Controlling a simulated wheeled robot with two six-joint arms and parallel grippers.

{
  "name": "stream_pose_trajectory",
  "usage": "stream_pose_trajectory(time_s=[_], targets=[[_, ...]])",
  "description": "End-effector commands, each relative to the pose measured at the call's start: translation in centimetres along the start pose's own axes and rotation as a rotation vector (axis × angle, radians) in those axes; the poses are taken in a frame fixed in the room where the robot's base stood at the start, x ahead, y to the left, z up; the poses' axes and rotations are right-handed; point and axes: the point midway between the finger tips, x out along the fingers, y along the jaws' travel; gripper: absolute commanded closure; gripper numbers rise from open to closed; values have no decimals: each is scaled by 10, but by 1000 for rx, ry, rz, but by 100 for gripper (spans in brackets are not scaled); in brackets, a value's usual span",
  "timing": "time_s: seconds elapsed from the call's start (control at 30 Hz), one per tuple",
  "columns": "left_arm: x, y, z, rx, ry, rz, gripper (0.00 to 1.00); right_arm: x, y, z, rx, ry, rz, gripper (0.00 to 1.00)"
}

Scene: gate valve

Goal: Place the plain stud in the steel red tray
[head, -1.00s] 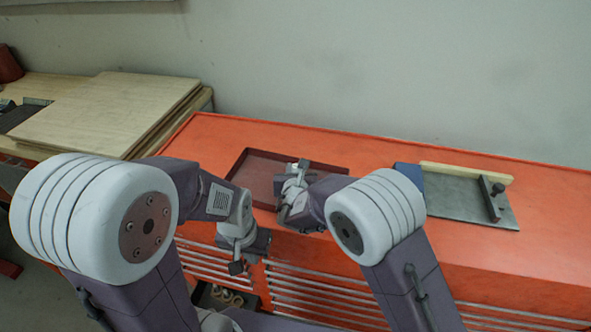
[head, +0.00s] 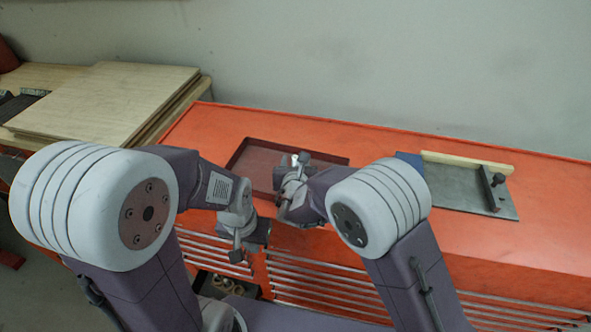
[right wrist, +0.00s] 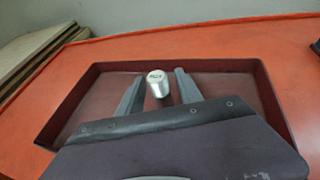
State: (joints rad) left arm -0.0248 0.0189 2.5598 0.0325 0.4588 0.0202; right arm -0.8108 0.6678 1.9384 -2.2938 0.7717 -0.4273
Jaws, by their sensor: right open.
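The steel red tray (head: 243,160) is a shallow dark red tray on the orange cabinet top; its rim also shows in the right wrist view (right wrist: 262,90). The plain stud (right wrist: 157,83) is a short silvery cylinder with marks on its end face. It is between the two open fingers of my right gripper (right wrist: 158,84), over the tray floor. I cannot tell whether its base touches the floor. In the head view my right gripper (head: 296,161) is over the tray. My left gripper (head: 239,256) hangs in front of the cabinet's front edge; its jaws are unclear.
A grey plate (head: 455,190) with a wooden strip (head: 465,167) and a dark clamp-like piece lies to the right on the cabinet top (head: 540,240). A blue item (head: 410,160) is beside it. Wooden boards (head: 105,105) lie on the left bench. A wall stands behind.

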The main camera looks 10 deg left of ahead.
Motion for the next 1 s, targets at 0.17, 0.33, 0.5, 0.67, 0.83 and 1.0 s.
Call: stream_pose_trajectory(time_s=[0.17, 0.33, 0.5, 0.67, 0.83, 1.0], targets=[[8, 0, 1, 0, 0, 0, 100, -42, 1, -2, 1, -1, 4, 58], [10, 0, 1, 0, 0, 0, 100, -78, 0, -1, 0, -1, 3, 58], [11, 0, 1, 0, 0, 0, 100, -98, 0, -1, -1, 0, 2, 58], [11, 0, 1, 0, 0, 0, 100, -102, -1, -1, 1, 0, -1, 58], [11, 0, 1, 0, 0, 0, 100, -102, -1, -1, 0, 1, -1, 58], [11, 0, 1, 0, 0, 0, 100, -102, -1, -1, 0, 1, -1, 58]])
